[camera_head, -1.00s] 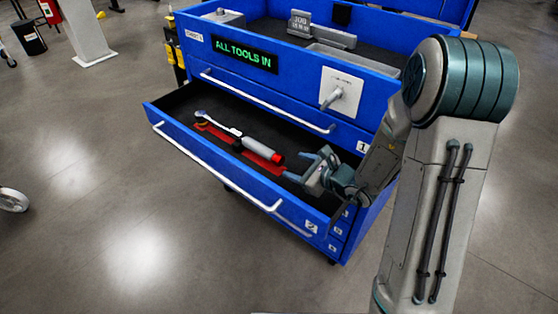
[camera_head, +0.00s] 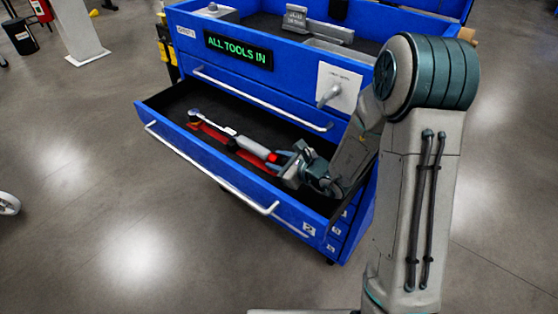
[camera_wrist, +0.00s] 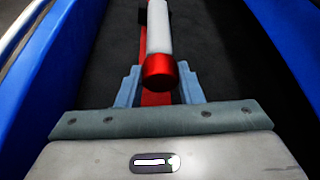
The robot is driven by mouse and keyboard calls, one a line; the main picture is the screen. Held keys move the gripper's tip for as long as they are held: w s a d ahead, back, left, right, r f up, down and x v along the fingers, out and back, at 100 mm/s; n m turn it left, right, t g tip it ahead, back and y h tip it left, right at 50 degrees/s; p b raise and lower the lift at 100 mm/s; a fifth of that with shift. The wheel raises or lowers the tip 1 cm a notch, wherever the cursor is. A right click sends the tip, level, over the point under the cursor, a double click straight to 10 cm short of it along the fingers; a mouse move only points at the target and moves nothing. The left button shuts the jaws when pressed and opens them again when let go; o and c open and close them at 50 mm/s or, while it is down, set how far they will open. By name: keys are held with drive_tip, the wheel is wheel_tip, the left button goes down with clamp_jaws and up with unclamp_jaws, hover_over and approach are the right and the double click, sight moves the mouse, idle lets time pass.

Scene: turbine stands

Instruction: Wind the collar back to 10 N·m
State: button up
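A torque wrench (camera_head: 253,146) lies in the open drawer of the blue tool cabinet, over a red strip (camera_head: 210,134). Its ratchet head points to the back left and its red collar end (camera_head: 273,157) toward my gripper. My gripper (camera_head: 284,160) is low in the drawer at the wrench's handle end. The collar's scale cannot be read.
The drawer's blue front wall (camera_head: 190,160) and handle bar (camera_head: 215,172) border the space. Above are a sign reading "ALL TOOLS IN" (camera_head: 238,50), a white plate with a grey lever (camera_head: 336,88), and the cabinet's top tray (camera_head: 270,24). The drawer floor behind the wrench is bare.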

drive_tip(key=shift+r+p, duration=0.1)
drive_tip(key=shift+p, duration=0.3)
drive_tip(key=shift+d+m+g+y+p, duration=0.1)
drive_tip(key=shift+m+g+y+p, duration=0.5)
drive_tip(key=shift+m+p, duration=0.5)
drive_tip(key=shift+w+m+g+y+p, duration=0.1)
drive_tip(key=shift+m+g+y+p, duration=0.3)
drive_tip(key=shift+m+p, duration=0.6)
drive_tip(key=o, duration=1)
drive_tip(key=shift+d, duration=0.1)
